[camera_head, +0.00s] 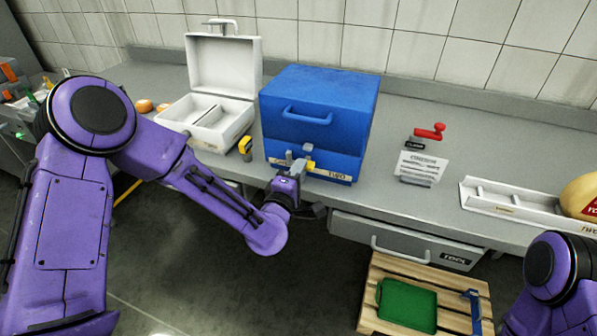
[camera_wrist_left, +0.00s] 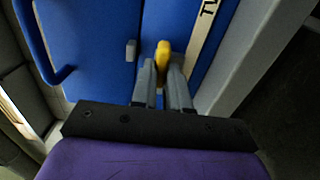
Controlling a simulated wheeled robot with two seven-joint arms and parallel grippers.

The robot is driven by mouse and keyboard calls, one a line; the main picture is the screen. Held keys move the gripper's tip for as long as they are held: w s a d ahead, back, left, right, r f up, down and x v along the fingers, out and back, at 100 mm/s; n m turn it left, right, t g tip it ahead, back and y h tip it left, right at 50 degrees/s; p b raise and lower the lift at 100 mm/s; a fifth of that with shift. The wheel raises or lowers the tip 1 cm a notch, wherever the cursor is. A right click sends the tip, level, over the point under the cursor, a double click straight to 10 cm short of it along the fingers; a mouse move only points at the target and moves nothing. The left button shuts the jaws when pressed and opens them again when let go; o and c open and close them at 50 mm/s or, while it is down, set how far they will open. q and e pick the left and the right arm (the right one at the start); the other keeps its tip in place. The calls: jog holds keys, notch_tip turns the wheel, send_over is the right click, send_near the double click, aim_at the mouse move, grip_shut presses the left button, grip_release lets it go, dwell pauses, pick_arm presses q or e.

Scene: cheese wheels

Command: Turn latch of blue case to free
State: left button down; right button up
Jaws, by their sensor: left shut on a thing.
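The blue case (camera_head: 330,92) stands closed on the counter, with a handle and a pale label strip low on its front. Its yellow latch (camera_head: 310,165) is on the front, below a small grey catch (camera_head: 308,148). My left gripper (camera_head: 299,164) is at the front of the case, shut on the latch. In the left wrist view, the two grey fingers (camera_wrist_left: 163,75) close around the yellow latch (camera_wrist_left: 163,49), with blue case (camera_wrist_left: 95,35) behind. The fingers hide part of the latch. My right arm shows at the lower right, its gripper out of view.
An open white case (camera_head: 222,68) with a yellow latch (camera_head: 245,146) stands to the left. A red-handled item (camera_head: 430,133), a sign (camera_head: 422,166) and a white tray (camera_head: 505,204) are to the right. A drawer (camera_head: 400,240) and a pallet (camera_head: 455,300) lie below.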

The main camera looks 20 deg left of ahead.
dwell(0.3)
pick_arm(q)
jog(key=c, duration=1.1)
grip_release()
jog(key=s, duration=1)
jog(key=shift+s+a+b, duration=0.15)
jog(key=shift+s+b, duration=0.15)
